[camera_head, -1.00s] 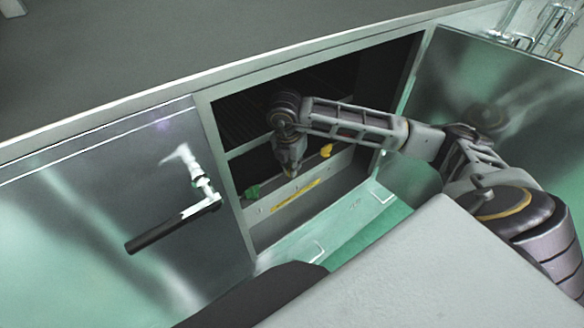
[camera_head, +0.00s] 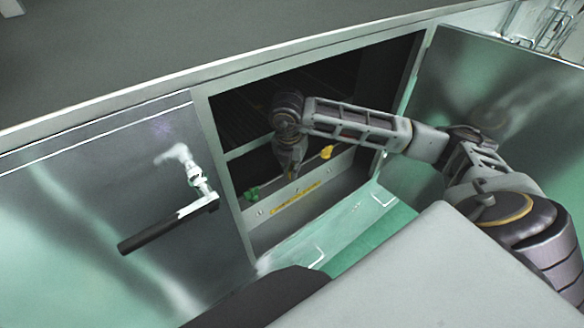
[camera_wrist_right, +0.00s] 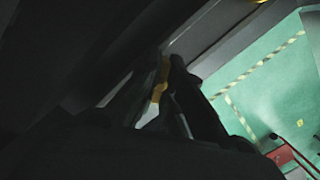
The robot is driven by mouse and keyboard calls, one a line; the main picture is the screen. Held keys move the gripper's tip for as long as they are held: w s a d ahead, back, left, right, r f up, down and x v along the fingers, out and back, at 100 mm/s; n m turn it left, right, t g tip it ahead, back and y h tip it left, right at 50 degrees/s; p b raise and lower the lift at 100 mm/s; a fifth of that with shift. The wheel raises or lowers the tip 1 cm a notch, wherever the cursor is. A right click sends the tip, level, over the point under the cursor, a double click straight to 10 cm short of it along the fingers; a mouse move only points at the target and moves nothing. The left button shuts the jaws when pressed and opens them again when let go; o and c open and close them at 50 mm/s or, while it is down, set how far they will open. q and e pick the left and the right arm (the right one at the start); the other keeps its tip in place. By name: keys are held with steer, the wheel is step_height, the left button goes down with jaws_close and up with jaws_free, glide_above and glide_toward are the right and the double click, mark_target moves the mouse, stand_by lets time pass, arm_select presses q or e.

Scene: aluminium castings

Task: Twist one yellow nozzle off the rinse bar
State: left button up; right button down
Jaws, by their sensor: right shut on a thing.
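My right gripper (camera_head: 291,172) reaches down inside the open cabinet and is shut on a yellow nozzle. In the right wrist view, part of this yellow nozzle (camera_wrist_right: 160,86) shows between the dark fingers. Another yellow nozzle (camera_head: 327,152) sits to the right of my gripper, and a green nozzle (camera_head: 252,193) to the left. The rinse bar is too dark and too hidden by my gripper to make out clearly. Whether the held nozzle is still on the bar, I cannot tell. My left gripper is not in view.
A pale sill with a yellow label (camera_head: 295,198) crosses the front of the opening. An open metal door (camera_head: 490,90) stands right, and a panel with a black-handled lever (camera_head: 165,228) is left. The wrist view shows green floor (camera_wrist_right: 265,90) with striped tape.

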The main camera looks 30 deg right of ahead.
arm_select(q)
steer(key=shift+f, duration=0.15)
arm_select(e)
steer(key=shift+s+f, duration=0.1)
steer(key=shift+f, duration=0.05)
arm_select(q)
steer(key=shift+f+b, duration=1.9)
steer(key=shift+b, duration=0.1)
arm_select(e)
steer(key=shift+n+y, duration=0.3)
steer(key=shift+n, duration=2.4)
arm_select(q)
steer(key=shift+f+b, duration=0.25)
steer(key=shift+b, duration=0.05)
arm_select(e)
steer(key=shift+d+n, duration=0.2)
steer(key=shift+n, duration=0.3)
